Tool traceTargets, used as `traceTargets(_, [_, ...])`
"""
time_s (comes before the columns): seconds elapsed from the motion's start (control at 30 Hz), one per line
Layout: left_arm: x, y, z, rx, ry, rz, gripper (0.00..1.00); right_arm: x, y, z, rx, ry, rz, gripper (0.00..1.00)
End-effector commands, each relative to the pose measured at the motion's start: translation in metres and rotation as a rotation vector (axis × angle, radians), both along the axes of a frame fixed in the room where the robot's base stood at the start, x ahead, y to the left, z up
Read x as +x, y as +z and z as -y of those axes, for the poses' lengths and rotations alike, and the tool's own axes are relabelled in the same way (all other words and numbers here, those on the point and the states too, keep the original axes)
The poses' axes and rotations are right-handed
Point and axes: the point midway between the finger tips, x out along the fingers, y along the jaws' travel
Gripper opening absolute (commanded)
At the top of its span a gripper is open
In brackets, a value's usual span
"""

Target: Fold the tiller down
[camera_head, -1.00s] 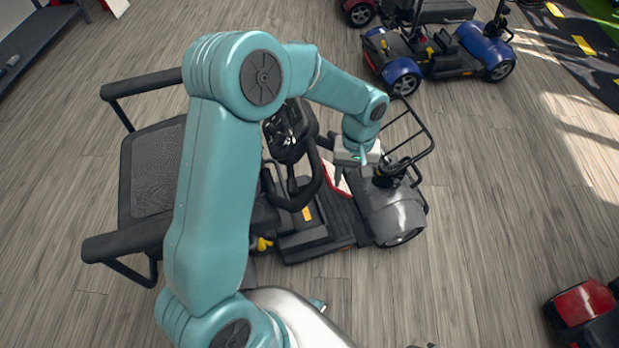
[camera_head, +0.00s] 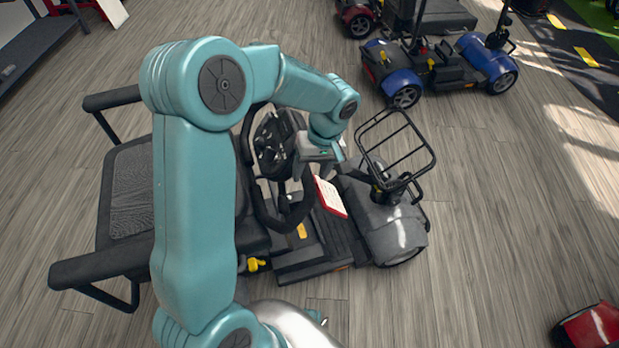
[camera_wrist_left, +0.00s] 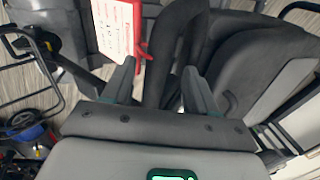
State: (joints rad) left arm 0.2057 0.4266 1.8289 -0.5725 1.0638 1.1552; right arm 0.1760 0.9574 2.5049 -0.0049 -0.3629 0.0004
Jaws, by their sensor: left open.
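The scooter's tiller (camera_head: 275,150) stands up in front of the seat, with a black console and looped handlebar. My left gripper (camera_head: 322,163) is beside the tiller head, on its basket side. In the left wrist view its two fingers (camera_wrist_left: 158,75) are apart, with a dark curved part of the scooter behind and between them. I cannot tell whether they touch it. A white card with a red edge (camera_head: 330,196) hangs by the tiller; it also shows in the left wrist view (camera_wrist_left: 116,28). The tiller's lower post is partly hidden. My right gripper is not in view.
The black seat (camera_head: 128,190) with armrests is at the left. A wire basket (camera_head: 396,150) rises over the scooter's front end at the right. A blue scooter (camera_head: 440,65) stands behind, and a red one (camera_head: 592,328) at the lower right. Wood floor is clear between them.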

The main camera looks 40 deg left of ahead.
Motion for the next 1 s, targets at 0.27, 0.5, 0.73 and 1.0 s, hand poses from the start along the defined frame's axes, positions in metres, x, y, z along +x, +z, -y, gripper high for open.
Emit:
traceTargets(0.27, [-0.003,-0.029,-0.004,0.000,0.001,0.000,0.58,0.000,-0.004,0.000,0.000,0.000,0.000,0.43])
traceTargets(0.5, [-0.001,-0.030,-0.004,0.000,0.000,0.000,0.58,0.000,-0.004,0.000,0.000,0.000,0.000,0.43])
traceTargets(0.73, [-0.001,-0.030,-0.004,0.000,0.000,0.000,0.00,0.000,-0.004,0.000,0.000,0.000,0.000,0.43])
traceTargets(1.0, [0.010,-0.017,0.001,0.000,-0.001,0.003,0.00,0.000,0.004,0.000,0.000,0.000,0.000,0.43])
